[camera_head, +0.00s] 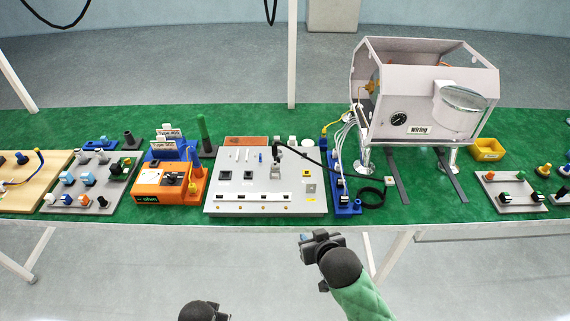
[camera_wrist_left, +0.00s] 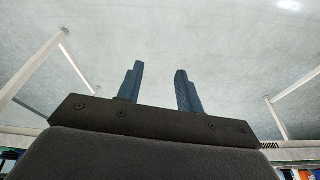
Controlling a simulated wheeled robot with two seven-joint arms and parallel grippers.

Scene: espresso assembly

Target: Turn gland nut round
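I cannot pick out a gland nut for certain; the small parts are too small to tell. A black cable with a dark plug (camera_head: 278,148) runs across the grey test panel (camera_head: 232,206) to a coil at its right. My right gripper (camera_head: 312,241) is in front of the table's front edge, apart from everything on it; its fingers are too small to read. Only a dark piece of my left arm shows at the bottom of the head view. In the left wrist view my left gripper (camera_wrist_left: 160,75) has its two fingers apart with nothing between them.
The green table (camera_head: 420,205) holds an orange box (camera_head: 146,191), a blue rack (camera_head: 347,207) with pale wires, and a grey machine (camera_head: 405,75) marked "Wiring" on legs. A yellow bin (camera_head: 487,154) and grey trays with coloured parts stand on it. The floor before the table is clear.

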